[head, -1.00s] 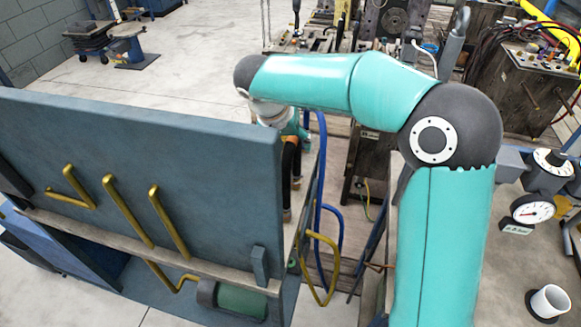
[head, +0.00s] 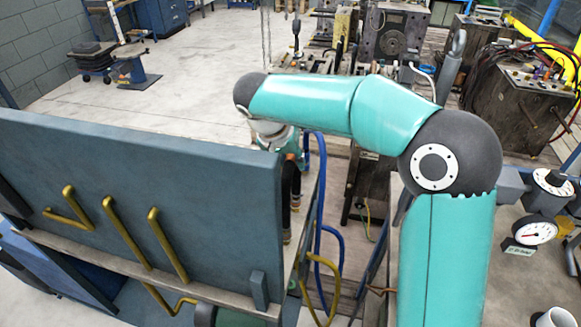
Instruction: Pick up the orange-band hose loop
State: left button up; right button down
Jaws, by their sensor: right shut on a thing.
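My right gripper (head: 291,220) hangs behind the right end of the blue-grey upright panel and points down. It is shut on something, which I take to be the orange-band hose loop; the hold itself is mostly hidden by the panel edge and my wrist. A small orange patch shows beside the wrist, but I cannot tell whether it is the band. A blue hose (head: 319,235) hangs just right of the gripper, with a yellow hose loop (head: 337,285) below it. My left gripper is not in view.
The blue-grey panel (head: 150,200) with bent gold-coloured bars (head: 126,232) fills the left front. A gauge (head: 534,231) and a white cup (head: 557,318) stand at the right. Wooden benches with machinery (head: 395,38) stand behind. The floor at upper left is mostly clear.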

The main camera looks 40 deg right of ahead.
notch_tip(320, 180, up, 19)
jog(key=p, duration=0.2)
jog(key=shift+p, duration=0.4)
dwell(0.9)
